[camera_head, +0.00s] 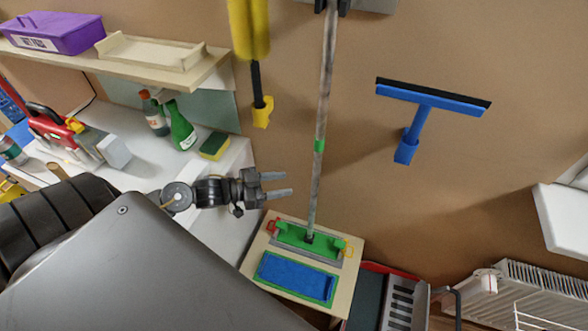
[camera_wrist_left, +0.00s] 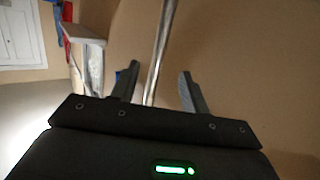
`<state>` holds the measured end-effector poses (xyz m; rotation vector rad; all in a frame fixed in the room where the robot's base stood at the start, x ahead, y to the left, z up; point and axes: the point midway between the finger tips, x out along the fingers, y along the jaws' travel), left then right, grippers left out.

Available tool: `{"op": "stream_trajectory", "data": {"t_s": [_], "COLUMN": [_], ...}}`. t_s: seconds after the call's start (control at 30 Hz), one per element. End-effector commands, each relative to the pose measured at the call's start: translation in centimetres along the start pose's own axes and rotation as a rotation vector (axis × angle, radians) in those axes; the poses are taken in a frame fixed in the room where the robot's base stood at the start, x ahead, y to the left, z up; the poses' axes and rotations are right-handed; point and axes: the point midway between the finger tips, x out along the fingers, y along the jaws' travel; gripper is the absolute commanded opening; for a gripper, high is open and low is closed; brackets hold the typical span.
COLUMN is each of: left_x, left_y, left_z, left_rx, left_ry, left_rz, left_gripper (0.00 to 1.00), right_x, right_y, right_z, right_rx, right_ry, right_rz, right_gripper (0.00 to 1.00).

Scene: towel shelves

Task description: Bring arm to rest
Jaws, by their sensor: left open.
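My left gripper (camera_head: 278,184) reaches in from the left in the head view, beside the counter and a little left of a tall mop handle (camera_head: 322,120). Its two fingers are apart with nothing between them. In the left wrist view the gripper (camera_wrist_left: 160,85) is also open, and the mop handle (camera_wrist_left: 160,50) shows beyond the gap between the fingers. I cannot tell the distance from the fingers to the handle. My right gripper is not in view.
The green mop head (camera_head: 300,240) and a blue pad (camera_head: 295,277) are on a wooden board below. A white counter (camera_head: 215,180) holds a green spray bottle (camera_head: 180,127) and a sponge (camera_head: 214,146). A shelf (camera_head: 205,72) is above. A blue squeegee (camera_head: 420,110) hangs at right.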

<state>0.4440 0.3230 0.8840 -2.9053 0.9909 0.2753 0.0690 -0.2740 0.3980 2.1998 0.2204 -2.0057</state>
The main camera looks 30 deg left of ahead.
Motion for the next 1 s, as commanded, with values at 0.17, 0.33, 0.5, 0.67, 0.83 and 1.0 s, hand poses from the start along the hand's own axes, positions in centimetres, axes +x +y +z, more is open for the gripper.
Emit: {"op": "stream_trajectory", "data": {"t_s": [0.17, 0.33, 0.5, 0.67, 0.83, 1.0], "left_x": [-1.2, -1.3, -1.3, -0.9, -0.2, -0.8], "left_y": [0.0, 0.0, 0.0, 0.5, 2.1, 4.7], "left_z": [-0.1, -0.1, -0.1, 0.5, 2.6, 5.1], "left_rx": [0.001, 0.001, 0.001, 0.004, 0.008, -0.02], "left_ry": [0.002, 0.002, 0.002, -0.024, -0.141, -0.346], "left_rz": [0.001, 0.0, 0.0, -0.037, -0.184, -0.349], "left_gripper": [0.46, 0.46, 0.46, 0.46, 0.46, 0.46], "right_x": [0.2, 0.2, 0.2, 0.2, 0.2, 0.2], "right_y": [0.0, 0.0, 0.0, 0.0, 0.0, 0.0], "right_z": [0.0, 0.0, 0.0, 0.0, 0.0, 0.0], "right_rx": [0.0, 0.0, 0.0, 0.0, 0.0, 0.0], "right_ry": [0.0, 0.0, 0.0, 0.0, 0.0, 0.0], "right_rz": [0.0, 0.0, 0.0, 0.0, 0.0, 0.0], "right_gripper": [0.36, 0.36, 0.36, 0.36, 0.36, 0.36]}}
